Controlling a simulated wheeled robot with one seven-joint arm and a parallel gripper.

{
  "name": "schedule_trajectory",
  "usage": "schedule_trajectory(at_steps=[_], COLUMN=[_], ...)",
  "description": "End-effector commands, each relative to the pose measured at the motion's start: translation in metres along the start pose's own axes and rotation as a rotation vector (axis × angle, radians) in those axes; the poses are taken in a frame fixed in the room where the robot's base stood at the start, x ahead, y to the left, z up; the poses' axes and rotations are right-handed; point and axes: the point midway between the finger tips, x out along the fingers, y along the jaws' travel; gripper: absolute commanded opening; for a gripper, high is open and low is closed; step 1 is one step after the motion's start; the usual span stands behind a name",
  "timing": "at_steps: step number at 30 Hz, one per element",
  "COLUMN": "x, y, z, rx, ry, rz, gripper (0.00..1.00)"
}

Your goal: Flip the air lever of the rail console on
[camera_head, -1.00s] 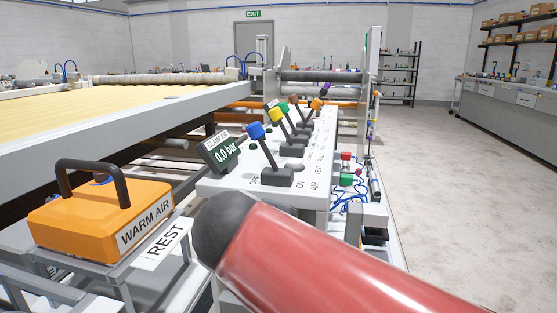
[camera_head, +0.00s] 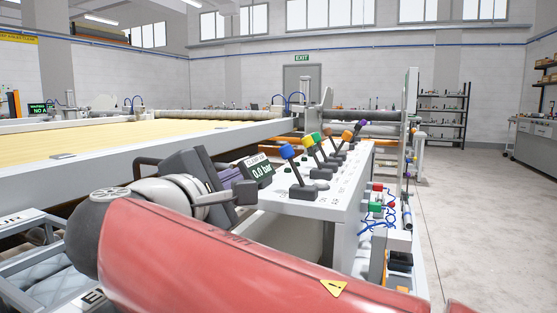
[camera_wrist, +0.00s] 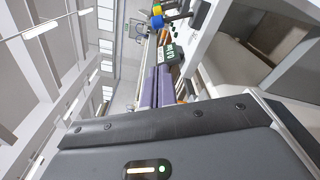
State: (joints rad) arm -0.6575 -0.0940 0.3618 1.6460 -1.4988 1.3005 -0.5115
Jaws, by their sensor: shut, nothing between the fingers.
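The rail console (camera_head: 325,205) is a pale box with a row of levers. Its nearest lever has a blue knob (camera_head: 287,151) and leans left, towards the OFF side; in the earlier frame the AIR label is beside it. The dark display (camera_head: 258,171) reads 0.0 bar. My gripper (camera_head: 241,176) is shut and empty, with purple fingers just left of the display, short of the blue lever. In the wrist view, my gripper (camera_wrist: 160,70) points towards the display (camera_wrist: 170,51) and the blue knob (camera_wrist: 157,21). Any gap to the display is unclear.
Levers with yellow (camera_head: 308,141), green and orange knobs stand close behind the blue one. A long quilting bed (camera_head: 110,165) runs along the left. Valves and blue hoses (camera_head: 378,222) hang on the console's right side. The floor (camera_head: 470,220) at right is clear.

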Motion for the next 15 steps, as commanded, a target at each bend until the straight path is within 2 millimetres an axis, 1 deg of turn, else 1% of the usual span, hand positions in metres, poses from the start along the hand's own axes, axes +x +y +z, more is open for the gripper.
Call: schedule_trajectory(at_steps=[4,7,15], x=[0.009,0.023,0.081], y=[0.000,0.000,0.000], z=[0.000,0.001,0.001], rx=[0.000,0.001,0.001], ry=[-0.001,-0.002,-0.002], rz=[-0.002,-0.002,-0.004], gripper=[0.00,0.00,0.00])
